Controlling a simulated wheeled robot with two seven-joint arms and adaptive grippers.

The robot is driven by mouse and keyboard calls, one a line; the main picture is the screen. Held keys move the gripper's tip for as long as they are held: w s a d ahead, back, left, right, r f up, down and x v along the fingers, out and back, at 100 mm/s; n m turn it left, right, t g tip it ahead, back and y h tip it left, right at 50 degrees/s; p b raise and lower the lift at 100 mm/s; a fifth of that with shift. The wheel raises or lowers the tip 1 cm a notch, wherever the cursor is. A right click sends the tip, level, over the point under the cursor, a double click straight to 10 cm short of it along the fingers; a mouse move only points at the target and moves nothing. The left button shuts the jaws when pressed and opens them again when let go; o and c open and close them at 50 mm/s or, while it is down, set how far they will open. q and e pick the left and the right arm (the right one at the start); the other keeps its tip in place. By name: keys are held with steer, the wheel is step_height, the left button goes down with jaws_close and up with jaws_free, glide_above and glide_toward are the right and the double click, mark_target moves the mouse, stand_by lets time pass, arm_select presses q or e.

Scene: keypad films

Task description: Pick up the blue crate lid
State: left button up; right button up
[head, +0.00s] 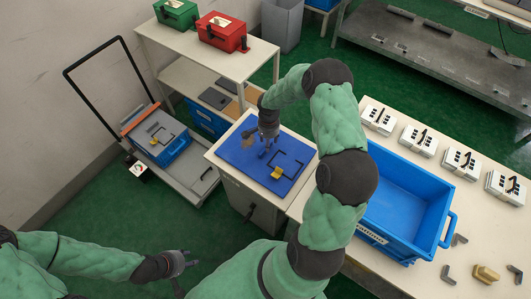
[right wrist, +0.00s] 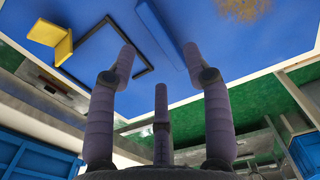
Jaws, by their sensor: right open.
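The blue crate lid appears to be the flat blue panel (head: 240,158) lying on the pale cabinet top. It carries a raised blue bar (right wrist: 160,32), a thin black angled frame (right wrist: 108,30) and a yellow angled piece (right wrist: 52,38). My right gripper (head: 268,146) is above the panel's middle, fingers pointing down. In the right wrist view its fingers (right wrist: 160,62) are spread with nothing between them, near the bar and frame; contact cannot be made out. My left gripper (head: 190,260) hangs over the green floor at lower left, fingers apart and empty, away from the panel.
An open, empty blue crate (head: 440,228) stands on the right table, behind my right arm, with several white keypad boxes (head: 421,140) beyond. A trolley (head: 196,182) carries a blue crate at left. Green (head: 177,13) and red (head: 222,30) boxes stand on the back table.

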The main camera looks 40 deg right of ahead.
steer(key=shift+w+a+f+b, duration=0.1)
steer(key=shift+f+b, duration=0.35)
steer(key=shift+f, duration=0.8)
steer(key=shift+w+a+f+b, duration=0.1)
steer(key=shift+f+b, duration=0.35)
steer(key=shift+f, duration=0.75)
steer(key=shift+f, duration=0.15)
jaws_close()
